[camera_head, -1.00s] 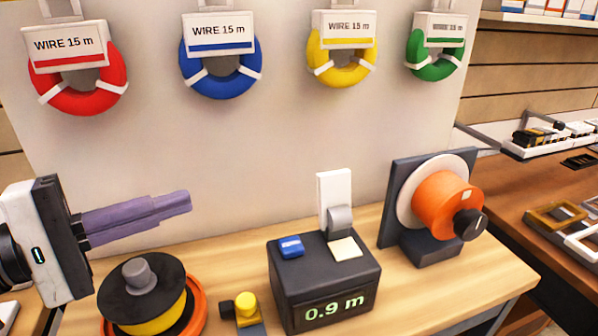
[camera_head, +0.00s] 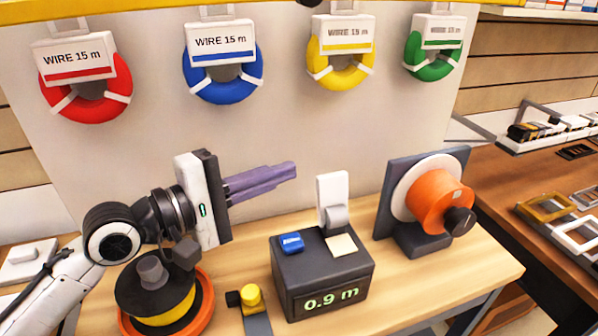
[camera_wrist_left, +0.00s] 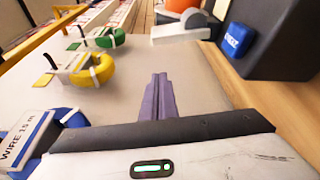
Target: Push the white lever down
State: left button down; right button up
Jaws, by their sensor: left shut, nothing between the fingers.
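The white lever (camera_head: 333,190) stands upright at the back of a dark box (camera_head: 290,275) whose front display reads 0.9 m. A grey hub sits at the lever's base. In the left wrist view the white lever (camera_wrist_left: 180,32) shows at the upper right, beside the box (camera_wrist_left: 280,45). My left gripper (camera_head: 294,170) is shut and empty, its purple fingers pointing right. In the picture the fingertips end left of the lever's top, apart from it. The purple fingers (camera_wrist_left: 158,82) also show in the left wrist view. My right gripper is not in view.
A blue button (camera_head: 291,243) and a cream pad (camera_head: 341,245) are on the box top. An orange spool (camera_head: 437,205) stands to the right, a black and yellow reel (camera_head: 165,300) to the left. Wire coils, including a blue one (camera_head: 223,88), hang on the panel behind.

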aim_at(332, 200)
pick_arm(q)
jog(key=d, duration=0.1)
jog(key=s+d, duration=0.1)
jog(key=s+d+p, duration=0.1)
jog(key=shift+d+r, duration=0.25)
jog(key=shift+r, duration=0.05)
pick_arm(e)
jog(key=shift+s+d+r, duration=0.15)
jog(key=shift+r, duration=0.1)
